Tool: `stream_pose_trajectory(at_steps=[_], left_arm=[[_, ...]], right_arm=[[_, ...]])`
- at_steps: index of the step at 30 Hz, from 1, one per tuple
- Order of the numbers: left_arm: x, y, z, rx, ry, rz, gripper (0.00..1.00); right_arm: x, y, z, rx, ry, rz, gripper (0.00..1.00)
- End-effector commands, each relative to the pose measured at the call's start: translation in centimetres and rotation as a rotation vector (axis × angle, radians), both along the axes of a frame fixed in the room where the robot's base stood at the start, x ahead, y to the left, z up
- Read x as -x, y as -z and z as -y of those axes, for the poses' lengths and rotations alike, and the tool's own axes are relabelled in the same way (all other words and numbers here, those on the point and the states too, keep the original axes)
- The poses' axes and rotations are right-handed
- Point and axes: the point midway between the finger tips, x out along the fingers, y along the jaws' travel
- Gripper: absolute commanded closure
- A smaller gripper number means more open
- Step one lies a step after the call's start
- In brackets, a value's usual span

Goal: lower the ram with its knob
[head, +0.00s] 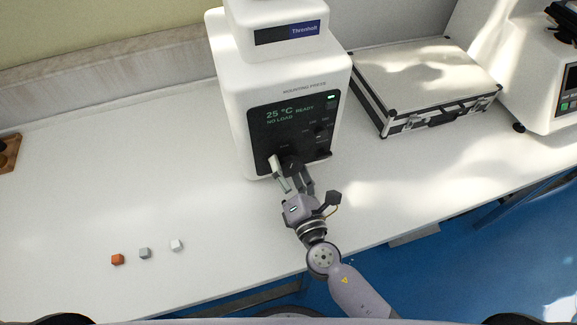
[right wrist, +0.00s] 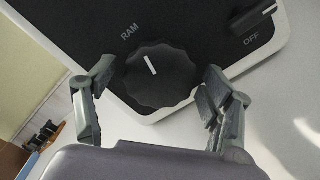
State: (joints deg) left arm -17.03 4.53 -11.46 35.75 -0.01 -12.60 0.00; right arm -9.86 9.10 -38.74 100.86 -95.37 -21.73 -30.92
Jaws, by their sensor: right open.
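The white mounting press (head: 232,92) stands at the back of the bench, its black panel (head: 262,128) reading 25 °C, READY and NO LOAD. The ram knob (right wrist: 160,76) is a black scalloped dial with a white pointer line, under the label RAM in the right wrist view. In the head view the knob (head: 291,165) sits low on the panel. My right gripper (head: 291,176) is open, its fingers on either side of the knob. In the right wrist view the gripper (right wrist: 152,95) shows a gap at the left finger; contact at the right finger is unclear. My left gripper is not in view.
A second knob marked OFF (right wrist: 260,22) is to the right of the ram knob. A silver case (head: 420,80) lies right of the press.

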Motion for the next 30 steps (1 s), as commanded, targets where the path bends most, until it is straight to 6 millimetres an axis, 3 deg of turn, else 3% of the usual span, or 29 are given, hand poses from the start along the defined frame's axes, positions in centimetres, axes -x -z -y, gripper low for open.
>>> stream_pose_trajectory(at_steps=[7, 30], left_arm=[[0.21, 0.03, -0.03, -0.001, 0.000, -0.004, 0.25], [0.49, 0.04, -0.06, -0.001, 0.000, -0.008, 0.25]], right_arm=[[-0.08, 0.00, -0.02, -0.001, 0.000, 0.000, 0.25], [-0.04, -0.01, 0.00, 0.001, 0.000, 0.000, 0.73]])
